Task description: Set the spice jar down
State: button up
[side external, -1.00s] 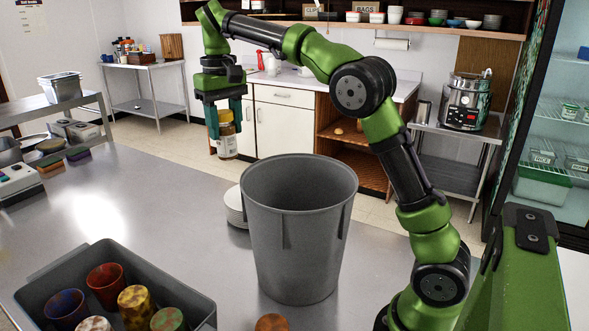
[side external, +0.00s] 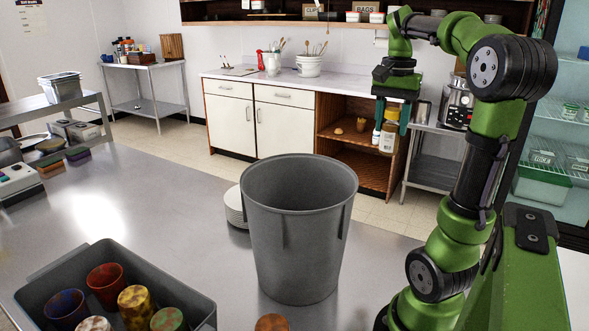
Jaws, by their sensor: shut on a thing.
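My gripper (side external: 391,127) is at the upper right in the side external view, pointing down. It is shut on the spice jar (side external: 389,138), which has a yellow lid and a pale label. The jar hangs upright between the teal fingers. In the picture it overlaps the wooden shelf unit behind it. The jar's base shows no contact with any surface, and its exact height and depth are hard to tell.
A tall grey bin (side external: 297,235) stands on the steel table (side external: 160,200), with stacked white plates (side external: 236,208) behind it. A grey tub (side external: 180,284) of coloured cups is at front left. The table's middle left is clear. A counter (side external: 340,83) stands behind.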

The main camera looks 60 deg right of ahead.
jog(key=f, duration=2.8)
jog(key=shift+s, duration=0.35)
jog(key=o, duration=1.1)
jog(key=shift+f, duration=0.1)
jog(key=shift+o, duration=0.2)
notch_tip(320, 180, up, 12)
